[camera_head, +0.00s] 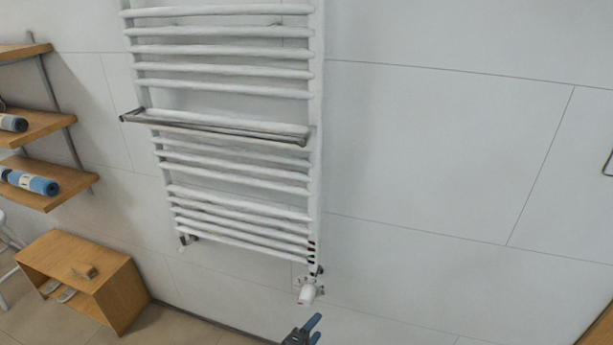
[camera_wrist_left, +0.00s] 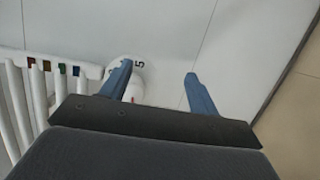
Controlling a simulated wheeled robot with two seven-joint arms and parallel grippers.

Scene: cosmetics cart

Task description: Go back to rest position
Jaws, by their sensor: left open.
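My left gripper (camera_head: 313,329) shows at the bottom edge of the head view, with blue fingers below the radiator valve. The white valve knob (camera_head: 307,292) sits at the lower right of the towel radiator. In the wrist view the knob (camera_wrist_left: 134,88) lies beyond the left finger, partly hidden by it. I cannot tell whether the finger touches it. My right gripper is not in view.
A white towel radiator (camera_head: 225,68) with a metal rail (camera_head: 215,127) hangs on the tiled wall. At the left are wooden shelves (camera_head: 75,186) with blue rolls (camera_head: 32,183) and a wooden box stool (camera_head: 122,295) on the floor.

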